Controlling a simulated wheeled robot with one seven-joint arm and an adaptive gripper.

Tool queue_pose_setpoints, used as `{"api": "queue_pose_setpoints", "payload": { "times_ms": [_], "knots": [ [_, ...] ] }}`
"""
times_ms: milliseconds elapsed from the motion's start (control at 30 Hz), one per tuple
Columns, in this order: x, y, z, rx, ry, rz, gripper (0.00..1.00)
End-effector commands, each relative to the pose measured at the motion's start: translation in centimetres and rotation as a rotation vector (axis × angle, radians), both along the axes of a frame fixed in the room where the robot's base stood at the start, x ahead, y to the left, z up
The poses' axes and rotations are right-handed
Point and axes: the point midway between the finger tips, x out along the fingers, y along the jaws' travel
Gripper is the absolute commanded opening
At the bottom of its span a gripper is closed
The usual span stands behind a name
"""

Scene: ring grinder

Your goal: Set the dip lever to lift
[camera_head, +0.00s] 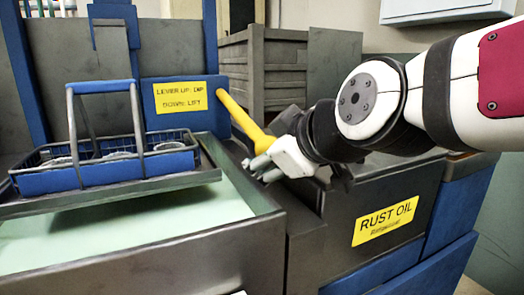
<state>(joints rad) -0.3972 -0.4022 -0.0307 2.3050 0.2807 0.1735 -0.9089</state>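The yellow dip lever (240,117) slopes down to the right from the blue panel. A yellow label (181,97) on that panel reads "LEVER UP: DIP, DOWN: LIFT". My gripper (258,170) is at the lever's lower right end, with its fingers just below that end. I cannot tell whether it touches the lever or how far apart the fingers are. A blue wire basket (108,178) with a tall handle and pale round parts inside sits on a dark carrier above the pale green liquid (150,228) of the tank.
The dark tank rim (160,245) lies left of my gripper. A dark box labelled "RUST OIL" (385,222) stands below my arm at the right. Grey slatted crates (268,70) stand behind the lever. A pale wall box (440,8) hangs above.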

Motion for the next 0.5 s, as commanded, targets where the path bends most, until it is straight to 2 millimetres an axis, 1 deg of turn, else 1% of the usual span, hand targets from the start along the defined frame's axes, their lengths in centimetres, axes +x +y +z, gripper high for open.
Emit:
{"api": "queue_pose_setpoints", "payload": {
  "times_ms": [500],
  "knots": [
    [-0.02, 0.11, 0.6, 0.004, -0.01, 0.002, 0.59]
  ]
}}
